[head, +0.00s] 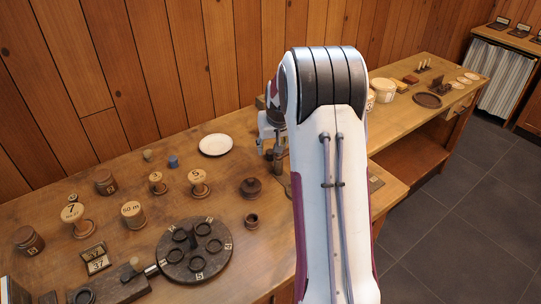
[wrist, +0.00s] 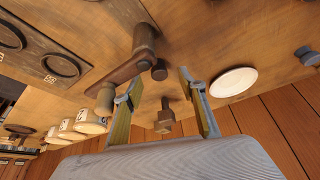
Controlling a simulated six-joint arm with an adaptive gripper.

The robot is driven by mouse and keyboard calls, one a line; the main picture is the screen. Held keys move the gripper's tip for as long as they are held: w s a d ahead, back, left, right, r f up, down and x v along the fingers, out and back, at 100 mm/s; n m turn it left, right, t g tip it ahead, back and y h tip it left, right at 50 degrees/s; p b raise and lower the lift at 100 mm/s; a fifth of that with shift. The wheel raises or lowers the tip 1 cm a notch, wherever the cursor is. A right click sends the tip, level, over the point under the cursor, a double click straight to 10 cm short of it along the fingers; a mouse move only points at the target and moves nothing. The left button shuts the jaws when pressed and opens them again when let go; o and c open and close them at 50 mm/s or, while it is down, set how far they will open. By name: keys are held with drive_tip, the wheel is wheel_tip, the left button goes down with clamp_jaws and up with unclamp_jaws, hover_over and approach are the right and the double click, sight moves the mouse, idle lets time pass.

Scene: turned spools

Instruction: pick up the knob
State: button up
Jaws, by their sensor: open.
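A small brown wooden piece with a narrow stem and a wider faceted end, which looks like the knob (wrist: 164,120), shows between my fingers in the wrist view. My gripper (wrist: 160,81) is open, one finger on each side of it in the picture, with nothing visibly held. I cannot tell how far the fingers are from it. A dark turned post with a side arm (wrist: 144,45) stands near the fingertips. In the head view my gripper (head: 269,141) hangs over the table's back right, partly hidden by my arm. Small dark pieces (head: 268,155) are below it; I cannot tell which is the knob.
A white plate (head: 215,144) lies left of my gripper, with a blue spool (head: 173,161) farther left.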

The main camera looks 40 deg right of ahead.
sight(271, 151)
drive_tip(key=shift+w+f, duration=0.1)
drive_tip(key=shift+f, duration=0.15)
drive_tip(key=shift+w+d+f, duration=0.3)
drive_tip(key=shift+w+f, duration=0.15)
drive_tip(key=shift+f, duration=0.15)
drive_tip(key=shift+w+d+f, duration=0.25)
drive_tip(key=shift+w+f, duration=0.2)
drive_tip(key=shift+f, duration=0.15)
drive_tip(key=shift+x, duration=1.05)
drive_tip(key=c, duration=0.9)
